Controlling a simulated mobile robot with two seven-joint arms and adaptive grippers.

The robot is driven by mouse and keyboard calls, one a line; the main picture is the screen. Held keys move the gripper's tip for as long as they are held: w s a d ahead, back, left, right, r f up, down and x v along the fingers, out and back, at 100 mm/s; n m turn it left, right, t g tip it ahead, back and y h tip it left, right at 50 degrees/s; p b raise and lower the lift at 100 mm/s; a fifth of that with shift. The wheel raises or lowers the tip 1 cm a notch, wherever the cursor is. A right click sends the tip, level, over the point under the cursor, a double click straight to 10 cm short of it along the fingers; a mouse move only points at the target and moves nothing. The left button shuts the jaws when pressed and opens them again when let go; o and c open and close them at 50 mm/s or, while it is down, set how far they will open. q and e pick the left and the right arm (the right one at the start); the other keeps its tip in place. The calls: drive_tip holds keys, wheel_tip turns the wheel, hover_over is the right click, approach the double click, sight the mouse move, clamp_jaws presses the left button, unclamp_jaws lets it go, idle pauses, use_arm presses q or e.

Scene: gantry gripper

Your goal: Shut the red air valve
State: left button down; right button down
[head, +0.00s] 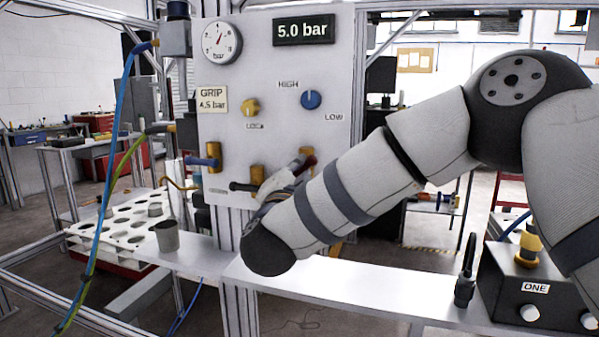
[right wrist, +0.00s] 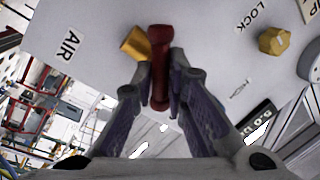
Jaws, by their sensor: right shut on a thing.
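The red air valve's handle (right wrist: 159,62) stands out from the grey panel near the "AIR" label (right wrist: 70,45) in the right wrist view. Its brass body (right wrist: 135,43) is beside it. In the head view only a dark red bit of the handle (head: 305,166) shows; my right arm and gripper hide much of the valve. My right gripper (right wrist: 163,82) is shut on the red handle, one finger on each side; it also shows in the head view (head: 291,172). My left gripper is not in view.
The panel (head: 270,70) carries a gauge (head: 221,42), a "5.0 bar" display (head: 304,29), a yellow lock knob (head: 250,107) and a blue knob (head: 311,99). A blue-handled valve (head: 201,162) and a dark-handled valve (head: 243,187) sit left of my gripper. A metal cup (head: 166,237) stands lower left.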

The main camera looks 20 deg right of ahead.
drive_tip(key=m+h, duration=0.1)
drive_tip(key=m, duration=0.4)
drive_tip(key=shift+f+m+h, duration=0.1)
drive_tip(key=shift+m+h, duration=0.7)
drive_tip(key=shift+m, duration=1.6)
drive_tip(key=c, duration=1.6)
unclamp_jaws()
drive_tip(key=v, duration=1.2)
